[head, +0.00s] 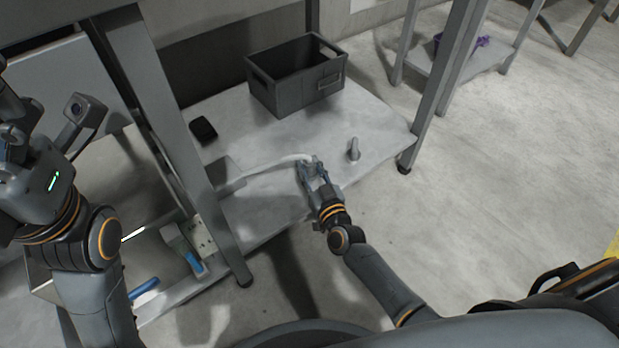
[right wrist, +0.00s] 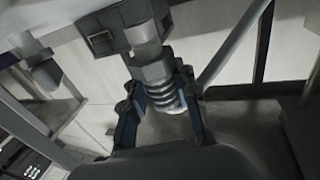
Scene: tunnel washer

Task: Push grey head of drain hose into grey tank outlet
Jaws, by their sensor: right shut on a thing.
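My right gripper (head: 313,163) is shut on the end of the pale drain hose (head: 265,169), just above the low grey shelf. In the right wrist view, my gripper's fingers (right wrist: 160,105) are around the ribbed hose end (right wrist: 165,95). The hose's grey head (right wrist: 150,70), with a paler nose, points up and away. A short grey upright piece (head: 353,149) stands right of my gripper, apart from it; I cannot tell whether it is the tank outlet. I cannot make out the outlet for certain. My left arm is at the left edge; its fingers are unclear.
A dark grey crate (head: 285,95) stands at the back of the shelf (head: 385,130). A small black object (head: 203,129) lies left of it. Grey posts (head: 165,120) rise at the shelf's front left. Blue-handled items (head: 190,259) lie lower left. Floor is open right.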

